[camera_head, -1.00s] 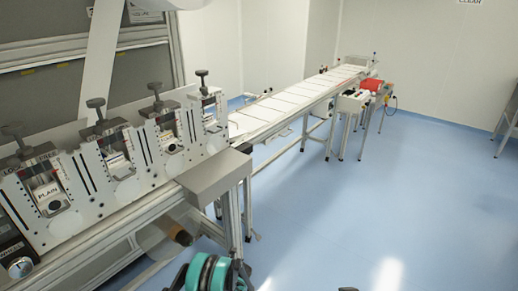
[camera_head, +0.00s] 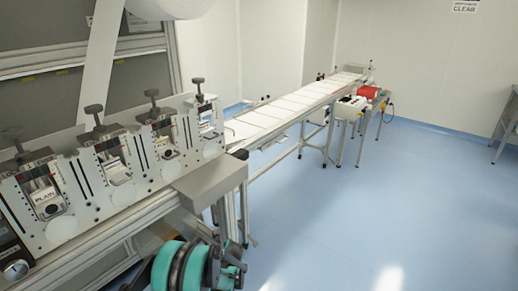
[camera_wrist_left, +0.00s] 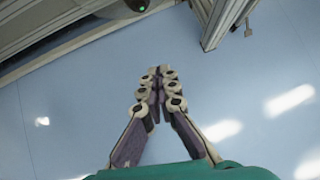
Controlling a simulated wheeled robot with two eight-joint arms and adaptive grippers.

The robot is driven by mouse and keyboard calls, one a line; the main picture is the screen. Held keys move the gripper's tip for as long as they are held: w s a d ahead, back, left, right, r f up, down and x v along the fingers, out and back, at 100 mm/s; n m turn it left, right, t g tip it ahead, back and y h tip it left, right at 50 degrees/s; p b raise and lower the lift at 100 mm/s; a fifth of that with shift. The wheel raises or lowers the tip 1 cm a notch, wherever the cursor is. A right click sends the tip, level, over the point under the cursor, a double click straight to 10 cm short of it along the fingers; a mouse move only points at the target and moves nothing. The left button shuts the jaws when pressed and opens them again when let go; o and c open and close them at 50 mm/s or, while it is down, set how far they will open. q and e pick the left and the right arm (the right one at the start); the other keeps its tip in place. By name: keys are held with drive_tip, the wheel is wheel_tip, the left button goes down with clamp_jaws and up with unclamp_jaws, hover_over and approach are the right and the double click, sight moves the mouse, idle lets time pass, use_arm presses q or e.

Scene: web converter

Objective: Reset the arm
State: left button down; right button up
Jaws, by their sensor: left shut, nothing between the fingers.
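My left gripper (camera_wrist_left: 157,75) is shut and empty in the left wrist view. Its pale, jointed fingers meet above the blue floor, with the teal wrist housing at the bottom edge. In the head view, part of my left arm (camera_head: 192,268), teal and black, shows at the bottom, in front of the machine's lower frame. My right arm and gripper are not in view.
The converter machine (camera_head: 82,205) with its row of knobbed stations fills the left. A grey box (camera_head: 205,180) juts out at its end. The blue floor (camera_head: 350,215) at right is clear.

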use_arm(q)
drive_tip(key=s+r+n+h, duration=0.1)
drive_tip(key=s+r+n, duration=0.6)
drive_tip(key=r, duration=0.4)
drive_tip(key=s+r+n+h, duration=0.2)
drive_tip(key=s+r+n, duration=0.5)
drive_tip(key=r, duration=0.5)
drive_tip(key=s+d+r+n+t+h, duration=0.1)
drive_tip(key=s+r+n+h, duration=0.1)
drive_tip(key=s+n, duration=1.1)
drive_tip(key=s, duration=0.8)
drive_tip(key=shift+r+n, duration=0.35)
drive_tip(key=shift+n, duration=0.05)
